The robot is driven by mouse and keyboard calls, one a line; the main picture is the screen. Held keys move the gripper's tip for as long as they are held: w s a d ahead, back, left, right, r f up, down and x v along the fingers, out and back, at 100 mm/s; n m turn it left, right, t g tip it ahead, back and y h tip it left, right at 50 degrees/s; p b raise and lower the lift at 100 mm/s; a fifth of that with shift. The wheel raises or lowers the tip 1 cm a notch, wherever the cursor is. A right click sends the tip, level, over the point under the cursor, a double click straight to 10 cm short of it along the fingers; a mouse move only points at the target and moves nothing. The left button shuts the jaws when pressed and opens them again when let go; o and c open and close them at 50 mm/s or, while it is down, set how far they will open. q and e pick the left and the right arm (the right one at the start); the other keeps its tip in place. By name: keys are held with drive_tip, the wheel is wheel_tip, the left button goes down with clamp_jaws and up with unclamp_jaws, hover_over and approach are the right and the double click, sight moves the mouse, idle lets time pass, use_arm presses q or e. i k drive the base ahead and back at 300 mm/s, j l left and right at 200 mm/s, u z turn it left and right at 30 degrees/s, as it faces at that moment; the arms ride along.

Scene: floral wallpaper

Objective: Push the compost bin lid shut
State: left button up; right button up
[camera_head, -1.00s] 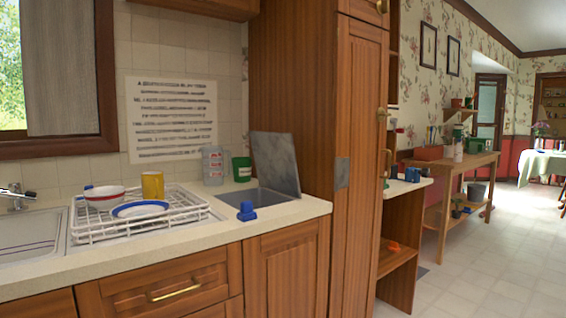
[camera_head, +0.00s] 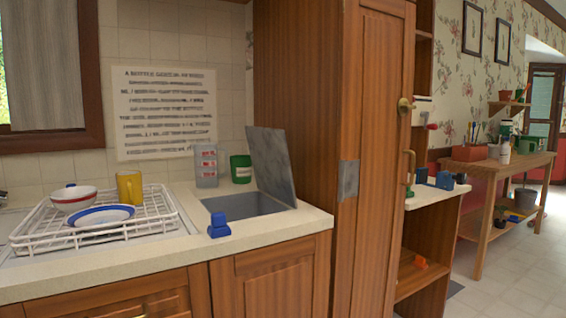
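The compost bin lid (camera_head: 271,165) is a flat grey metal plate. It stands open, hinged at the right side of a square bin opening (camera_head: 240,205) sunk in the countertop, and leans right toward the tall wooden cabinet. The opening shows a grey inside; its bottom cannot be made out. Neither of my grippers is in view.
A blue object (camera_head: 219,226) sits on the counter (camera_head: 180,262) at the opening's front left. A white dish rack (camera_head: 165,214) holds dishes at left. The tall cabinet (camera_head: 300,110) rises at right.

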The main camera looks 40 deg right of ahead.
sight(268, 147)
drive_tip(key=l, duration=3.3)
drive_tip(key=k, duration=0.65)
